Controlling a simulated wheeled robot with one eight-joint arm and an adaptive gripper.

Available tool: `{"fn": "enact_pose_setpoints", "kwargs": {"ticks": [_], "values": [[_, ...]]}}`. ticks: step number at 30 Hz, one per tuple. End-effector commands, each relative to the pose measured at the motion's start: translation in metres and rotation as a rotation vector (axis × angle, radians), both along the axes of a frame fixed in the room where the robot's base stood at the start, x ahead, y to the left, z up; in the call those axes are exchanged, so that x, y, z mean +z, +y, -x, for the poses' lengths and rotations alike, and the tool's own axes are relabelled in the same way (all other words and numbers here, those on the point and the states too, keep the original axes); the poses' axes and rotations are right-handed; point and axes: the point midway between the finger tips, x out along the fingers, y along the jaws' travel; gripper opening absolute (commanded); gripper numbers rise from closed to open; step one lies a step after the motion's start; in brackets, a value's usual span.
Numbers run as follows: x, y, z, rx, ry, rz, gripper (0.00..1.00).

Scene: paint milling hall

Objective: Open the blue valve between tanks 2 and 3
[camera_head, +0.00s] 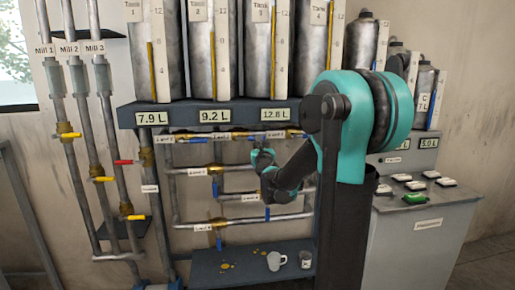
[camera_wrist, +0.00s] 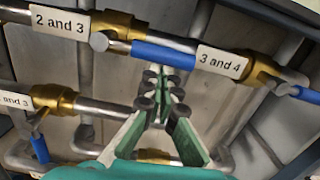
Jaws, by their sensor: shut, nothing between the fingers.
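In the wrist view, a brass valve (camera_wrist: 122,27) sits on the upper pipe beside a label reading "2 and 3" (camera_wrist: 60,22). Its blue handle (camera_wrist: 165,55) points right, lying along the pipe toward the "3 and 4" label (camera_wrist: 222,63). My gripper (camera_wrist: 160,84) is shut and empty, its fingertips just below the blue handle in the picture. I cannot tell whether they touch it. In the head view my gripper (camera_head: 261,155) is in front of the pipes, under the tank shelf, and partly hides them.
A lower brass valve (camera_wrist: 52,98), labelled "and 3" in part, has a blue handle (camera_wrist: 40,148) hanging down. Another brass valve (camera_wrist: 265,73) is at the right. The tank shelf (camera_head: 225,113) is above.

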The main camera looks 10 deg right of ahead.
Motion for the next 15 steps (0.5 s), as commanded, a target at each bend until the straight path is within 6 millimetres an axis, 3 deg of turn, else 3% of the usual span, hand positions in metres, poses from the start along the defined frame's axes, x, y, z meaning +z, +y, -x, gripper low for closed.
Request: {"fn": "enact_pose_setpoints", "kwargs": {"ticks": [7,15], "values": [[-0.009,0.001,0.002,0.0,0.0,0.0,0.0],[-0.042,0.001,0.01,-0.001,0.0,0.001,0.0]]}}
